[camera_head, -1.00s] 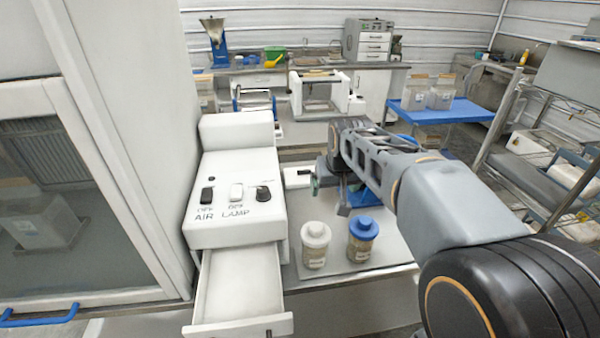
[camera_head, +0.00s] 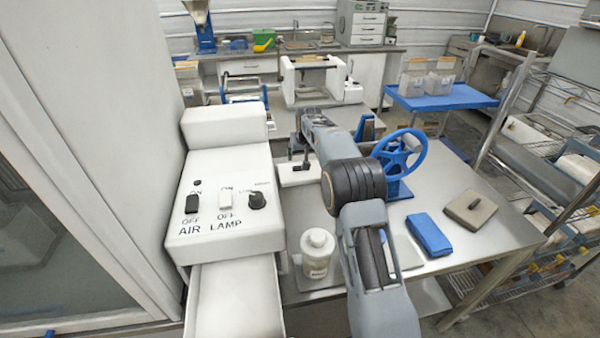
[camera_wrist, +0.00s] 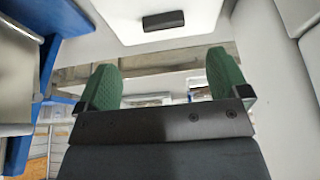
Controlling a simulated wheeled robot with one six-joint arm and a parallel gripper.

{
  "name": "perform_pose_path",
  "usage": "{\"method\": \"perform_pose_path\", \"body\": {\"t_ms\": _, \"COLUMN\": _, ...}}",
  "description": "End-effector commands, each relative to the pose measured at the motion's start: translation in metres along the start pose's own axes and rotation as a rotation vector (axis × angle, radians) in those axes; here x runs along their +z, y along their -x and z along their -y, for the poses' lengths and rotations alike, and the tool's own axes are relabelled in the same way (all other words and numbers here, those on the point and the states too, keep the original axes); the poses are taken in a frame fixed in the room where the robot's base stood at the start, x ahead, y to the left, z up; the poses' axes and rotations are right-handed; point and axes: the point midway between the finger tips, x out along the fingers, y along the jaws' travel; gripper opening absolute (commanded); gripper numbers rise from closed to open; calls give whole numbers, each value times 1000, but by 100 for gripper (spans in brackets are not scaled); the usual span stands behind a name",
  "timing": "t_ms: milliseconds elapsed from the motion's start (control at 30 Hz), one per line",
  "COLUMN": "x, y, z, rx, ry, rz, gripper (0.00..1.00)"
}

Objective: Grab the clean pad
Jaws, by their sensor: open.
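A blue rectangular pad (camera_head: 429,235) lies flat on the right part of the steel table in the head view. A grey-brown square pad (camera_head: 470,209) with a small dark knob or mark on top lies just behind and to its right. I cannot tell for sure which of them is the clean pad. My gripper (camera_wrist: 164,85) has two green ribbed fingers, spread apart with nothing between them. In the head view my arm reaches forward, left of both pads, and the gripper is mostly hidden behind it. Neither pad shows clearly in the wrist view.
A blue handwheel (camera_head: 400,155) stands behind the pads. A white-capped jar (camera_head: 317,252) stands left of my arm. A wire shelf rack (camera_head: 560,190) stands at right.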

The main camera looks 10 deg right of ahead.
Motion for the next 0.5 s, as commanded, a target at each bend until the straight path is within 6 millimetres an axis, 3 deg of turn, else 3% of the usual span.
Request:
{"method": "perform_pose_path", "body": {"t_ms": 133, "x": 0, "y": -20, "z": -1, "rx": 1, "ry": -1, "rz": 1, "gripper": 94}}
{"method": "perform_pose_path", "body": {"t_ms": 500, "x": -2, "y": -46, "z": 1, "rx": 1, "ry": -3, "rz": 1, "gripper": 94}}
